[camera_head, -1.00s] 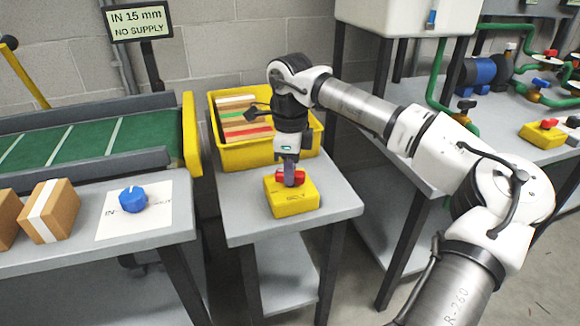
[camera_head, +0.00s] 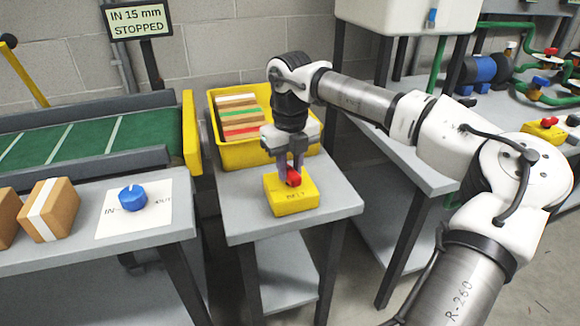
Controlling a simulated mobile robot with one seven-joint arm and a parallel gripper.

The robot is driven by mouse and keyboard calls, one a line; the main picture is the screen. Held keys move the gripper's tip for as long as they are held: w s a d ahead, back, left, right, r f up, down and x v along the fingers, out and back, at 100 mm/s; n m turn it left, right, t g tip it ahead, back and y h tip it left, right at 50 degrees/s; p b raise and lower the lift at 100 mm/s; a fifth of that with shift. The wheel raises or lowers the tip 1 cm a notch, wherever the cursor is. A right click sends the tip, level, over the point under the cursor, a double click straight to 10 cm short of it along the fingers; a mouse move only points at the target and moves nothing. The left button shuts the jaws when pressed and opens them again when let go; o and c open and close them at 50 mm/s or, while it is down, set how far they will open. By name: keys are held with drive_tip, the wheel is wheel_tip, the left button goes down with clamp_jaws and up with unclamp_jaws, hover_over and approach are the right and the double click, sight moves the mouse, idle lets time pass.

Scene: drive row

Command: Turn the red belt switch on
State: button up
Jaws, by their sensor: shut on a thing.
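The red belt switch (camera_head: 293,177) sits on top of a yellow box marked BELT (camera_head: 292,200), near the front of a small grey table. Its handle now points roughly front to back. My gripper (camera_head: 291,175) points straight down over the box, with one finger on each side of the red handle, and is shut on it. The fingers hide part of the handle. A sign (camera_head: 139,20) above the belt reads "IN 15 mm STOPPED".
A green conveyor belt (camera_head: 80,140), cardboard boxes (camera_head: 50,212) and a blue IN/OUT knob (camera_head: 133,197) are at left. Another table with green pipes (camera_head: 541,98) is at right.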

sight(290, 170)
drive_tip(key=shift+m, duration=1.1)
drive_tip(key=o, duration=1)
wheel_tip(290, 170, up, 14)
drive_tip(key=shift+f+p, duration=0.1)
drive_tip(key=shift+p, duration=0.6)
